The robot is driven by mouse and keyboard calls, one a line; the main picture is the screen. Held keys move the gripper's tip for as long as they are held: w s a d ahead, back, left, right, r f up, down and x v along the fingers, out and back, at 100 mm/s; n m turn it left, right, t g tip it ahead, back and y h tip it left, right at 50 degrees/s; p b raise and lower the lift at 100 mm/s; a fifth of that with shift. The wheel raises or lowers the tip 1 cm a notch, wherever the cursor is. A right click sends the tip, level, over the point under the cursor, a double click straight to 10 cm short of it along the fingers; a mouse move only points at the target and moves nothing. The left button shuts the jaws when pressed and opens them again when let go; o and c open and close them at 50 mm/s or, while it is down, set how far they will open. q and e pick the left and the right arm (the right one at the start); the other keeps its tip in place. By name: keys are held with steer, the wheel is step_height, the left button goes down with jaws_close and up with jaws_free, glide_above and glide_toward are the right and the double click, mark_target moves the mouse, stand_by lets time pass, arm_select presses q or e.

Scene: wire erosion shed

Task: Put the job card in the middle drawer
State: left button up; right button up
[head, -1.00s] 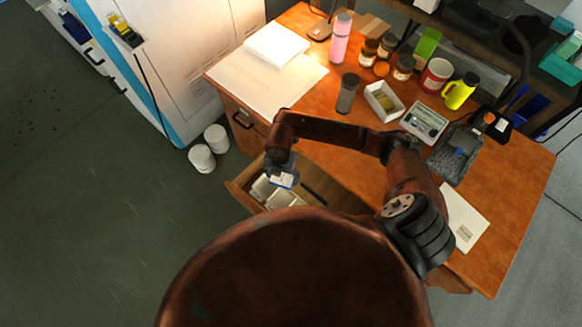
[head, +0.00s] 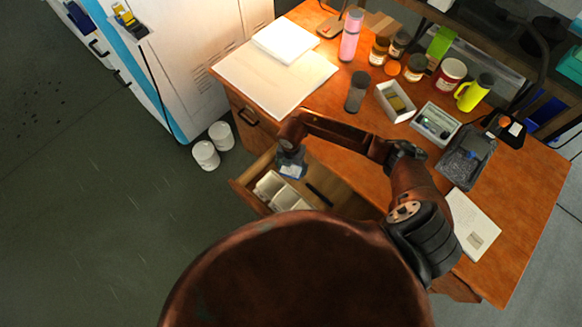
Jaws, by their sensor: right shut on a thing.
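The open drawer (head: 243,193), between a shut drawer on the left and the desk's right end, is pulled out from the wooden desk. It holds white cartons (head: 270,185) on its left side and a dark slim object (head: 319,194). My right gripper (head: 291,165) is over the drawer's back left part, pointing down. It is shut on a small pale card with blue (head: 291,171), seemingly the job card, which is partly hidden by the gripper. I cannot tell its exact height above the drawer. My left gripper is not in view.
The desk top bears white papers (head: 275,80), a dark shaker (head: 356,92), a white box (head: 382,97), a grey tray (head: 466,158), jars and bottles. A white sheet (head: 473,225) lies at right. White tubs (head: 205,155) stand on the floor by the cabinet.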

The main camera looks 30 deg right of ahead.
mark_target(291, 170)
steer(key=shift+f, duration=0.1)
steer(key=o, duration=1.2)
steer(key=shift+c, duration=0.2)
step_height(291, 170, up, 12)
steer(key=p, duration=0.2)
steer(key=shift+r, duration=0.2)
